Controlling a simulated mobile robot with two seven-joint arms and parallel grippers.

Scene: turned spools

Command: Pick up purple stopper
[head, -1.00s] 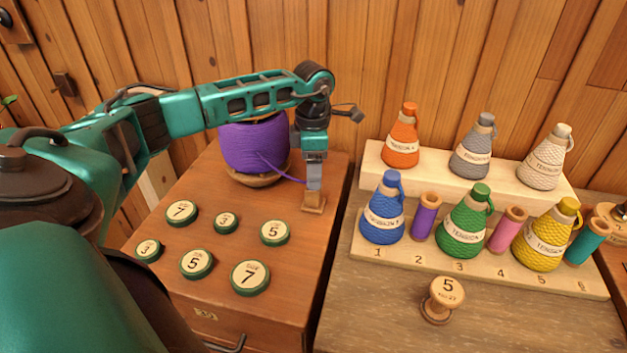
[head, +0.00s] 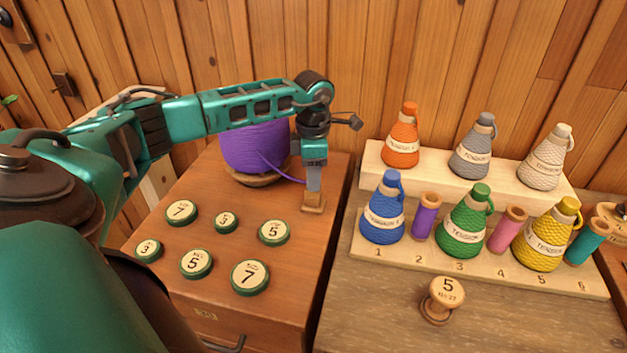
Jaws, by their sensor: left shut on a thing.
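A purple cord runs from a big purple-wound spool (head: 255,148) on the left cabinet to a small wooden piece (head: 313,204) near the cabinet's right edge. I take this piece to be the purple stopper; its own colour looks like plain wood. My left gripper (head: 313,190) points down and is shut on it, with the fingers hiding its upper part. The piece is at or just above the cabinet top; I cannot tell which. My right gripper is not in view.
Several numbered green-rimmed discs (head: 195,263) lie on the cabinet top (head: 222,192). To the right, a stepped rack (head: 400,258) holds coloured cone bottles and small spools, including a purple one (head: 425,217). A wooden knob marked 5 (head: 441,302) stands in front.

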